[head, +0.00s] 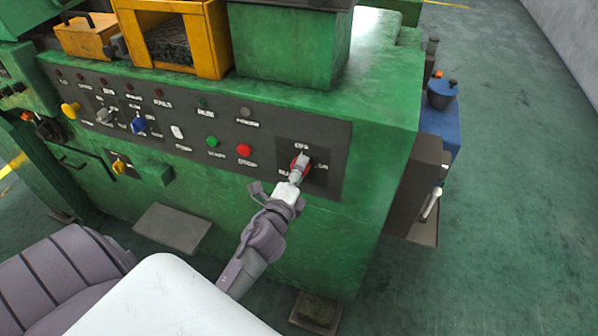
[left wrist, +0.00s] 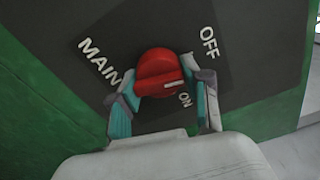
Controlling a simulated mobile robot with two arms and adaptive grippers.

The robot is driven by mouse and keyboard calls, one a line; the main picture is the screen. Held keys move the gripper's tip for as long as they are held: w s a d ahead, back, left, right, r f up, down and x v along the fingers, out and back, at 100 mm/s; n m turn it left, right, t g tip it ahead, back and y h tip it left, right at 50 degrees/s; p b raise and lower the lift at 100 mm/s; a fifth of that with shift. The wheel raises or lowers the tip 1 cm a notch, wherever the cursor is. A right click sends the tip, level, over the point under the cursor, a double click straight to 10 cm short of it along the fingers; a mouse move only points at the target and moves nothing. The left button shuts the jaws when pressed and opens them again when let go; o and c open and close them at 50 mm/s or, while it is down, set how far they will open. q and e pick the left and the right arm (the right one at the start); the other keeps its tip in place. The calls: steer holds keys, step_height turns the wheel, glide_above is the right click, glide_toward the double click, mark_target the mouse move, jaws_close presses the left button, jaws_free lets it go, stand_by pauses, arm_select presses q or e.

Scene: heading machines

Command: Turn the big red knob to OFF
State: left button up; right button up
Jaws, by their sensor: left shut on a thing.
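The big red knob (head: 305,160) sits on the dark panel at the right end of the green machine's front. In the left wrist view the knob (left wrist: 157,63) stands between the words MAIN, OFF and ON, and the white mark on its grip lies close to ON. My left gripper (head: 297,171) reaches the knob from the front. In the left wrist view its two fingers (left wrist: 168,88) are shut on the knob's grip, one on each side. The fingers partly cover the knob in the head view. My right gripper is not in view.
A red button (head: 244,150) and a green button (head: 212,142) are left of the knob on the panel. A blue knob (head: 139,125) and a yellow knob (head: 70,110) are farther left. A brown box (head: 413,185) juts from the machine's right side. Floor (head: 510,200) is clear at right.

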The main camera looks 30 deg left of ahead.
arm_select(q)
steer(key=shift+n, duration=1.1)
steer(key=o, duration=1.2)
steer(key=shift+c, duration=0.2)
steer(key=v, duration=0.7)
steer(key=shift+s, duration=0.3)
steer(key=shift+d, duration=0.1)
